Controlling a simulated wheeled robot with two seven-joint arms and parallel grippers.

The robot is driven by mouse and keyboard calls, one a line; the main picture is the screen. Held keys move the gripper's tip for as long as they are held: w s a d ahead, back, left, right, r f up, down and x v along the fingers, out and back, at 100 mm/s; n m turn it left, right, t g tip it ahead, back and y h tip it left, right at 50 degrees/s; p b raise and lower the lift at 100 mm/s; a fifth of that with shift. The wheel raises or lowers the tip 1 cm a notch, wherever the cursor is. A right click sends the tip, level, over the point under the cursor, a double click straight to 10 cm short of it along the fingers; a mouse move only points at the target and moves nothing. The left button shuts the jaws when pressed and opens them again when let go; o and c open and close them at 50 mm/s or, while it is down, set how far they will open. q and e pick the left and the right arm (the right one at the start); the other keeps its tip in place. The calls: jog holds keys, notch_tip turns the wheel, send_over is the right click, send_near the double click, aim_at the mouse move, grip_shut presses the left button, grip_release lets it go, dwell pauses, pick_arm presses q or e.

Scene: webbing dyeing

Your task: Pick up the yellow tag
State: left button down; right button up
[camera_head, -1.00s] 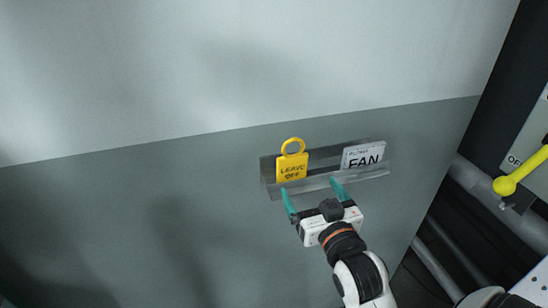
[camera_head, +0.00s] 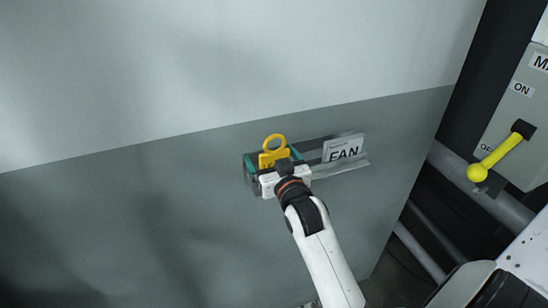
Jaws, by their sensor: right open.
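The yellow tag (camera_head: 274,150) has a ring at its top and stands in a grey metal holder (camera_head: 342,170) on the wall. My right gripper (camera_head: 272,158) is open, with one teal finger to the left of the tag and the other to its right. The gripper body hides the lower part of the tag and its lettering. I cannot tell whether the fingers touch the tag. My left gripper is not in view.
A white and grey FAN tag (camera_head: 343,149) stands in the same holder, right of the yellow tag. Further right is a grey switch panel (camera_head: 519,110) with a yellow lever (camera_head: 497,157) slanting down toward OFF. Pipes (camera_head: 470,186) run below it. The wall to the left is bare.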

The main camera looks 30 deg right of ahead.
jog(key=c, duration=1)
jog(key=shift+r, duration=0.1)
jog(key=shift+c, duration=0.2)
